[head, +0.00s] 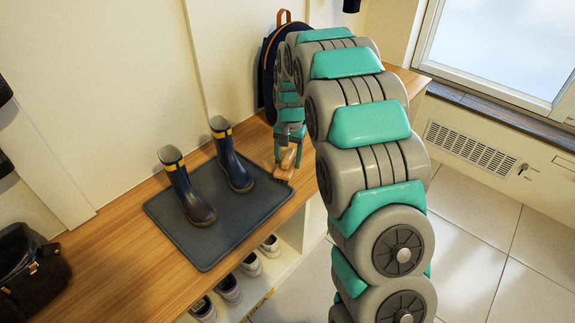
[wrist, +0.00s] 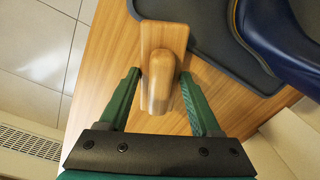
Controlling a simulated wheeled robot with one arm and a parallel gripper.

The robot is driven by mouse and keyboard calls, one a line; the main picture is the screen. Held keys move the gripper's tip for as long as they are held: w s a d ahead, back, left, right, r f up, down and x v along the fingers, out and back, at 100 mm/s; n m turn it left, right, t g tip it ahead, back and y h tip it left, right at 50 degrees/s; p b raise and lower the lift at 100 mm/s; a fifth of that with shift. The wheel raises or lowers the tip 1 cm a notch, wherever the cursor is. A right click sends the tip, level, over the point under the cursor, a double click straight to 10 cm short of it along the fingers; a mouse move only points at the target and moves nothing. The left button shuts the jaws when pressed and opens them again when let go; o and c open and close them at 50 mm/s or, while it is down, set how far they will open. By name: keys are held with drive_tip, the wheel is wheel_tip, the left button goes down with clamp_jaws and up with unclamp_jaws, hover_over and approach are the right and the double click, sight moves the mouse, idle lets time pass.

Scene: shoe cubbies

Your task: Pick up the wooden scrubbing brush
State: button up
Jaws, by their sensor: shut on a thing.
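The wooden scrubbing brush (head: 286,160) is at the right of the boot mat, near the bench's front edge. In the wrist view the brush (wrist: 160,45) shows its light wooden block and a raised rounded grip. My gripper (head: 290,137) reaches down to it from above. In the wrist view the green fingers of my gripper (wrist: 160,77) stand on either side of the grip, and the gripper is shut on the brush. The bristles are mostly hidden. I cannot tell whether the brush still touches the bench.
A dark mat (head: 217,237) with two navy boots (head: 184,187) lies left of the brush on the wooden bench (head: 110,250). A dark backpack (head: 268,75) stands behind my arm. A dark bag (head: 32,265) sits at the far left. Shoes (head: 229,289) fill cubbies below.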

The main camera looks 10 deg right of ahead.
sight(288, 157)
clamp_jaws()
drive_tip(key=shift+r, duration=0.1)
drive_tip(key=shift+r+b, duration=0.3)
drive_tip(key=shift+r, duration=1.25)
drive_tip(key=shift+s+r, duration=0.15)
drive_tip(key=shift+s, duration=0.1)
drive_tip(key=s+r+b, duration=0.1)
drive_tip(key=s, duration=1.4)
drive_tip(key=shift+s+r+b, duration=0.2)
drive_tip(key=shift+s+b, duration=0.05)
drive_tip(key=shift+b, duration=0.1)
